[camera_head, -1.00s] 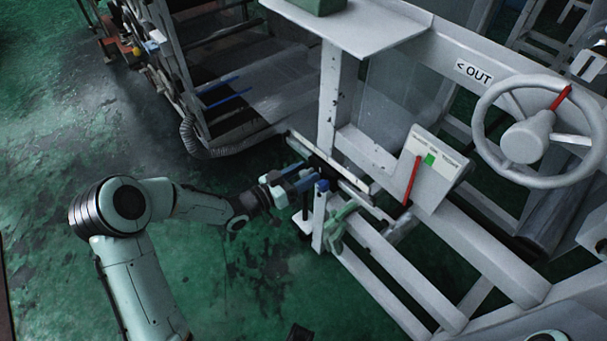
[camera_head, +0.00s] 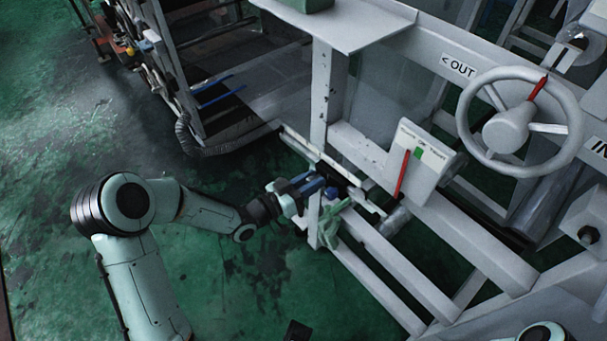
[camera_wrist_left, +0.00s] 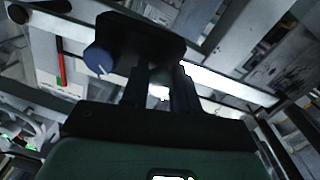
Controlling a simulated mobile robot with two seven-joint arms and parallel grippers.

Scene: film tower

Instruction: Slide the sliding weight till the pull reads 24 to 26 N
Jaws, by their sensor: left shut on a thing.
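The sliding weight is a dark block (camera_wrist_left: 150,32) with a blue knob (camera_wrist_left: 98,58), seated on a pale rail (camera_head: 302,146) of the grey frame. In the head view the blue knob (camera_head: 331,193) shows beside my gripper, and the block is partly hidden. My left gripper (camera_head: 316,187) is shut on the weight; its two fingers (camera_wrist_left: 158,88) reach the block in the wrist view. The pull gauge is a white tilted plate (camera_head: 430,170) with a red needle (camera_head: 402,173) and a green band (camera_head: 418,153). The needle lies just left of the green band; its figures are too small to read. My right gripper is not in view.
A grey handwheel (camera_head: 520,120) with a red mark stands at the right, near an OUT label (camera_head: 458,66). A pale green clamp-like part (camera_head: 329,222) sits just below my gripper. Frame bars lie close by; the green floor (camera_head: 200,270) at left is open.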

